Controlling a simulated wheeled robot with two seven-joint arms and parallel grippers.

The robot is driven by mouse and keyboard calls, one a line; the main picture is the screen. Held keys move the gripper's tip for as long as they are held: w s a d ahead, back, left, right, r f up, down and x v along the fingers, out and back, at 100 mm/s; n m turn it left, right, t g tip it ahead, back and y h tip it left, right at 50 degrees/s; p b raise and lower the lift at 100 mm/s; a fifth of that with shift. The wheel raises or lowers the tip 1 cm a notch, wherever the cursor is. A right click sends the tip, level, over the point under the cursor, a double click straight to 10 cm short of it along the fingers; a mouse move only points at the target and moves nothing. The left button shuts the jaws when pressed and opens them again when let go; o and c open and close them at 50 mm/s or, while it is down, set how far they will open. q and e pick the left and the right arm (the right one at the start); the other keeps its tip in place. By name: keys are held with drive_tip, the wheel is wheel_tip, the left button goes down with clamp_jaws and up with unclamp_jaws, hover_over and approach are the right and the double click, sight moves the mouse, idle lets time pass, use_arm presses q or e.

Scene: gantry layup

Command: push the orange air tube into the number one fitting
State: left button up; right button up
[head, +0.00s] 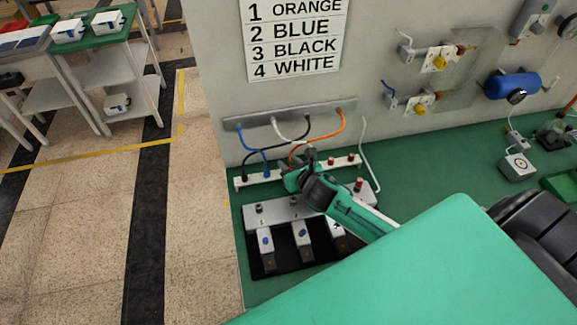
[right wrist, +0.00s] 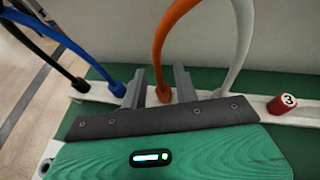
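The orange tube (head: 341,125) arches from a grey wall bar and comes down at my right gripper (head: 296,168). In the right wrist view the orange tube (right wrist: 165,50) stands between the two fingers of my right gripper (right wrist: 159,85). The fingers are apart, with a gap on each side of the tube. Its orange lower end meets the white fitting rail (right wrist: 257,114); how deep it sits I cannot tell. The rail also shows in the head view (head: 240,183). I cannot read which fitting is number one. My left gripper is not in view.
Blue (right wrist: 75,45) and black (right wrist: 40,48) tubes reach the rail on the left, a white tube (right wrist: 240,50) close on the right. A red plug marked 3 (right wrist: 288,103) stands farther right. A wall sign (head: 292,40) lists orange as 1.

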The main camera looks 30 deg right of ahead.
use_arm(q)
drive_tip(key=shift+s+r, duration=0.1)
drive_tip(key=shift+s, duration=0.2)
use_arm(e)
drive_tip(key=shift+w+f, duration=0.15)
drive_tip(key=shift+w, duration=0.2)
clamp_jaws()
